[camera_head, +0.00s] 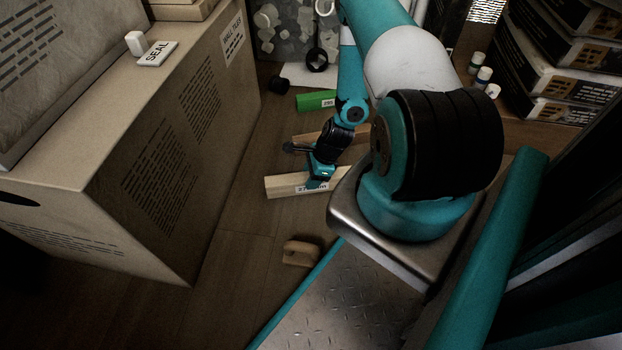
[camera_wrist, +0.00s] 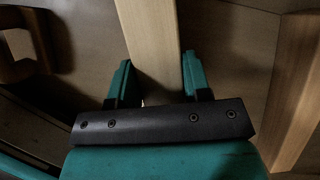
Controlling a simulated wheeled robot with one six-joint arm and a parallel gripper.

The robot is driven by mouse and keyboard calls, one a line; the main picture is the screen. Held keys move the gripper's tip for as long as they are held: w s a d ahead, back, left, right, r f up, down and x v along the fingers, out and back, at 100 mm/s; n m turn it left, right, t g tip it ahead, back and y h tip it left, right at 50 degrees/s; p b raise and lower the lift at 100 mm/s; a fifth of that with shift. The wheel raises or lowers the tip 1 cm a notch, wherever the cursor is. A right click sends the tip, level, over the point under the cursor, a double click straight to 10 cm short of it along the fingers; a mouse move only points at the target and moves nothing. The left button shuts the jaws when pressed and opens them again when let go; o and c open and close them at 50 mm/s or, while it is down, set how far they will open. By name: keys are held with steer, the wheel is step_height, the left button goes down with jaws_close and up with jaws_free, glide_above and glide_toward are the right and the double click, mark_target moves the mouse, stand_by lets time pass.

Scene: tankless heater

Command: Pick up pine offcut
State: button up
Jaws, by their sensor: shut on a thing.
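A pale wooden offcut (camera_head: 285,186) with a white label, which I take to be the pine offcut, is low over the wooden floor, in the middle of the head view. My gripper (camera_head: 319,183) is on it from above, near its right part, and hides some of it. In the wrist view the offcut (camera_wrist: 150,35) runs up between the two teal fingers (camera_wrist: 157,84), with one finger on each side. The gripper is shut on it. I cannot tell whether the offcut touches the floor.
Another wooden piece (camera_head: 305,137) lies just behind, and shows at right in the wrist view (camera_wrist: 293,90). A small wooden block (camera_head: 301,252) lies nearer. A large cardboard box (camera_head: 160,150) bounds the left; small bottles (camera_head: 482,76) and stacked boxes (camera_head: 560,70) are right.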

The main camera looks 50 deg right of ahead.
step_height(320, 180, up, 17)
steer(key=p, duration=0.8)
steer(key=shift+p, duration=0.3)
steer(key=shift+r, duration=0.1)
